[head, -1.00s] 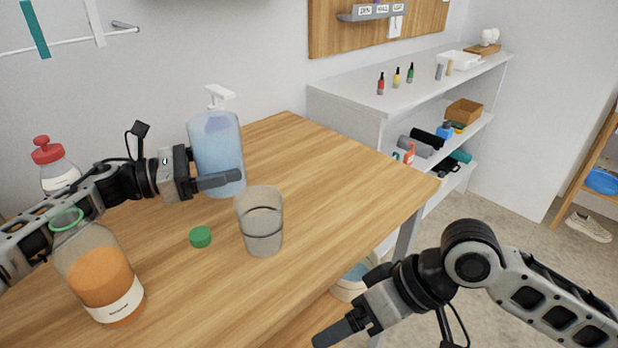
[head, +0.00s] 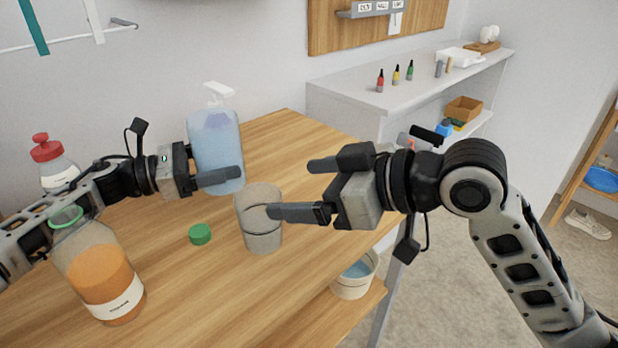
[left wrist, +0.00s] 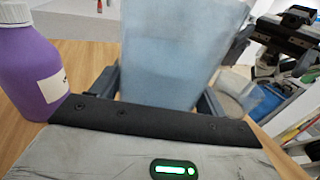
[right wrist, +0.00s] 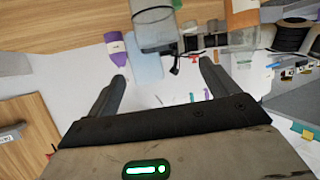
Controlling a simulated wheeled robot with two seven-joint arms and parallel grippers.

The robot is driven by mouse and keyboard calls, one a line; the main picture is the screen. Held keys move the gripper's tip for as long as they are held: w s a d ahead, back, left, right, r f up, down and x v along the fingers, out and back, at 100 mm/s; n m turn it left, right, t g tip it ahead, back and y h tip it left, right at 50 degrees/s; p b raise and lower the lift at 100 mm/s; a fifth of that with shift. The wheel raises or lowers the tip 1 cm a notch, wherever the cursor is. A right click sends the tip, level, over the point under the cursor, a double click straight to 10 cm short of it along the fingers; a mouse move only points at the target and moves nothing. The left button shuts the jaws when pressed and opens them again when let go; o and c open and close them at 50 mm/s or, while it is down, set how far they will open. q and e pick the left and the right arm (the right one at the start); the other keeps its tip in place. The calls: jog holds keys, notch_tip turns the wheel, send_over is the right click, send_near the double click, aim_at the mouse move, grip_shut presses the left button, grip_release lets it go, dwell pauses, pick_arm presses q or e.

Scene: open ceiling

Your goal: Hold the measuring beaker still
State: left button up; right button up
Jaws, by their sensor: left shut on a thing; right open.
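The measuring beaker (head: 258,231), a clear cup with a dark ring, stands upright on the wooden table. My right gripper (head: 297,188) is open at its right side; one finger overlaps the beaker's rim area in the head view, and I cannot tell whether it touches. In the right wrist view the beaker (right wrist: 153,22) lies beyond the two parted fingers, not between them. The pump bottle (left wrist: 180,55) fills the middle of the left wrist view.
A green cap (head: 200,234) lies left of the beaker. An orange-filled bottle (head: 100,280) stands front left, and a red-capped bottle (head: 55,165) behind it. A purple bottle (left wrist: 32,65) stands near the pump bottle. A bucket (head: 353,278) sits below the table's right edge.

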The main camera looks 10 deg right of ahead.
pick_arm(q)
jog(key=shift+r, duration=0.1)
pick_arm(e)
send_near(279, 223)
jog(key=x, duration=0.4)
jog(key=shift+w+a, duration=0.2)
jog(key=shift+w, duration=0.05)
jog(key=x, duration=0.6)
jog(key=shift+f, duration=0.15)
jog(key=shift+x, duration=0.8)
jog(key=c, duration=1)
pick_arm(q)
jog(key=shift+f, duration=1.5)
pick_arm(e)
jog(key=shift+c, duration=0.2)
